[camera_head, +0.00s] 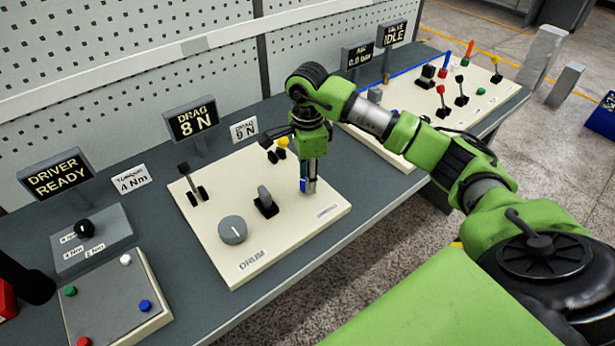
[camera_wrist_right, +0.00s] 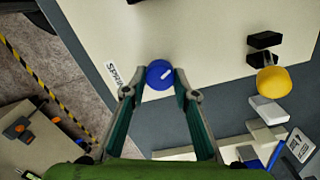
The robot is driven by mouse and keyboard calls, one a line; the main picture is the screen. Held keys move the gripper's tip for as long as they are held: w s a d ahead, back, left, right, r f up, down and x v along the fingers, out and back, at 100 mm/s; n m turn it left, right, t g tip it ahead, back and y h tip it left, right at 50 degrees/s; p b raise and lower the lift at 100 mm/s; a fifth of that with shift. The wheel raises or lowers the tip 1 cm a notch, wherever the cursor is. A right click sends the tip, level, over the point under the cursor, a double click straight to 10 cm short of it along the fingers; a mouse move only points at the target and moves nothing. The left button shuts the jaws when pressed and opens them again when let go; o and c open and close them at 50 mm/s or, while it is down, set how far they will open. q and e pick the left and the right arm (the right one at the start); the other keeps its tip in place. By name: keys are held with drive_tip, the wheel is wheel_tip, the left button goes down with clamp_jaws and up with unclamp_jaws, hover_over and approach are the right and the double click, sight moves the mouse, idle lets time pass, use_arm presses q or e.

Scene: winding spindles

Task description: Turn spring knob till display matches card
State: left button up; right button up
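The blue spring knob (camera_wrist_right: 160,75), with a white pointer mark, sits by a label reading "SPRIN" in the right wrist view. My right gripper (camera_wrist_right: 159,78) has its fingertips on opposite sides of the knob, seemingly closed against it. In the head view my right gripper (camera_head: 308,188) points straight down at the right part of the cream drum panel (camera_head: 285,235) and mostly hides the knob. The drag display (camera_head: 194,120) reads "DRAG 8 N". The card (camera_head: 244,129) beside it reads "9 N".
A grey dial (camera_head: 233,230), a grey lever (camera_head: 265,201) and a black lever (camera_head: 190,182) stand on the same panel. A yellow-topped control (camera_head: 283,143) is close behind my right gripper. The driver display (camera_head: 56,176) and torque card (camera_head: 131,178) stand to the left.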

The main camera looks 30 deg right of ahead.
drive_tip(key=shift+m, duration=0.4)
drive_tip(key=shift+m+b, duration=0.5)
drive_tip(key=shift+m, duration=0.4)
drive_tip(key=shift+m+b, duration=0.35)
drive_tip(key=shift+m, duration=1.25)
drive_tip(key=o, duration=1.1)
drive_tip(key=shift+r, duration=0.15)
wheel_tip(320, 180, up, 12)
drive_tip(key=shift+f, duration=0.15)
